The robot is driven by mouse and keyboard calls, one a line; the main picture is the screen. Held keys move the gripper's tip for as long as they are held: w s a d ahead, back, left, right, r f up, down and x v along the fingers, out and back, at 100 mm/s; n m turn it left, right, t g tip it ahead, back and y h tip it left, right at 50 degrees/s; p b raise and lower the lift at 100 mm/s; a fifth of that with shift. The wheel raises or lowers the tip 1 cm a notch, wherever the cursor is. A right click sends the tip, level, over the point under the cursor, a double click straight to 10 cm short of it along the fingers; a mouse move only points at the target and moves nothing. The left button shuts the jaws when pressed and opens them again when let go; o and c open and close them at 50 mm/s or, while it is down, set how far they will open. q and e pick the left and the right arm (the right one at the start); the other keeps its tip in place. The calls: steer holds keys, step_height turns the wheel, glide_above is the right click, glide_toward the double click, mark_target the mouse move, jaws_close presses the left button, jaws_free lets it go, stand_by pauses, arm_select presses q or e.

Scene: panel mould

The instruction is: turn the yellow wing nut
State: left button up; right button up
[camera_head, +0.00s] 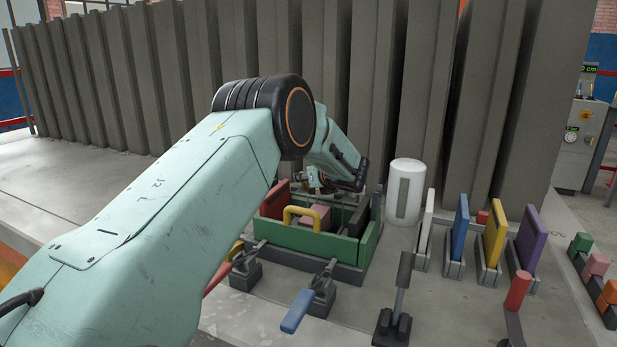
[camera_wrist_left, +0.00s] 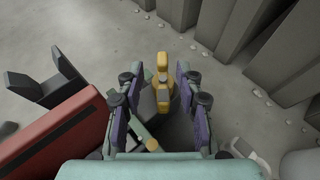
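The yellow wing nut (camera_wrist_left: 162,82) shows in the left wrist view, upright in the picture and just beyond the fingers. My left gripper (camera_wrist_left: 160,100) is open, with one purple-padded finger on each side of it. A gap shows between the nut and each finger; I cannot tell whether the fingertips reach down to its level. In the head view my left gripper (camera_head: 325,182) is at the back of the green mould (camera_head: 310,243), partly hidden by my own arm, and the nut is hidden there. My right gripper is in neither view.
A yellow handle (camera_head: 303,212) and a red panel (camera_head: 274,200) are at the mould. A blue-handled clamp (camera_head: 298,308) stands in front. A white cylinder (camera_head: 405,190) and upright coloured plates, one blue (camera_head: 460,228), stand right. Grey corrugated sheeting (camera_head: 390,90) closes the back.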

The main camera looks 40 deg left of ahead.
arm_select(q)
steer(key=shift+w+a+f, duration=0.25)
steer(key=shift+f, duration=0.1)
steer(key=shift+d, duration=0.1)
steer(key=shift+c, duration=0.7)
steer(key=shift+d+r, duration=0.2)
steer(key=shift+r, duration=0.05)
steer(key=c, duration=0.3)
steer(key=shift+s+a, duration=0.1)
jaws_close()
steer(key=shift+r, duration=0.1)
